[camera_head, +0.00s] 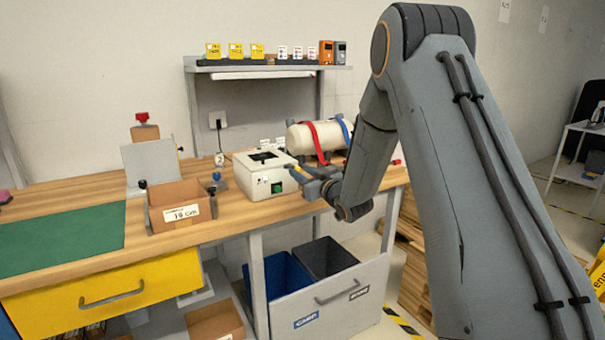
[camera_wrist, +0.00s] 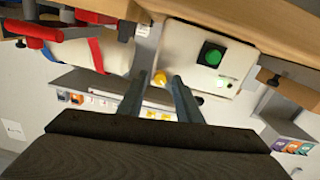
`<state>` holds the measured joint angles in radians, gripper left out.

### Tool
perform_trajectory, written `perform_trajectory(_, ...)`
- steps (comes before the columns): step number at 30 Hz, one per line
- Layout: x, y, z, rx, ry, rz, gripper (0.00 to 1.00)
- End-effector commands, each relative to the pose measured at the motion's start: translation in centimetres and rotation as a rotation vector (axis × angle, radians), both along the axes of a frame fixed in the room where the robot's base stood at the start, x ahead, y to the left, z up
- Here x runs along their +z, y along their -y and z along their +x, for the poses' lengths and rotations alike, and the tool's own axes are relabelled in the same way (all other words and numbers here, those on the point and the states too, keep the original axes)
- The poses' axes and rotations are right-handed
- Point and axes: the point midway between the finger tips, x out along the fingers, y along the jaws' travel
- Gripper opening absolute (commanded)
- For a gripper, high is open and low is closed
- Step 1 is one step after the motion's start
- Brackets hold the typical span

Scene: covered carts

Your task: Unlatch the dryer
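A white box (camera_head: 262,174) with a dark opening in its top and a green button on its front stands on the wooden bench; it seems to be the dryer. My gripper (camera_head: 297,174) is at the right part of the box's front. The latch itself is not clearly visible.
A cream tank (camera_head: 312,138) with red and blue straps lies behind the box. A cardboard box (camera_head: 180,208) stands left of it on the bench (camera_head: 235,218). A shelf (camera_head: 270,68) with small labelled blocks is at the back. Grey and blue bins (camera_head: 325,258) sit below.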

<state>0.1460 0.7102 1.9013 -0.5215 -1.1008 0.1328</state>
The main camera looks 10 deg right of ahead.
Motion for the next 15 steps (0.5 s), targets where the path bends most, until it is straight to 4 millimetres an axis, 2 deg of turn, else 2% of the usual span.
perform_trajectory(1,0.0,0.01,-0.01,0.0,0.0,0.0,0.22)
perform_trajectory(5,0.0,0.02,-0.02,0.0,0.0,0.0,0.0)
perform_trajectory(15,0.01,0.03,-0.03,0.0,-0.011,0.035,0.0)
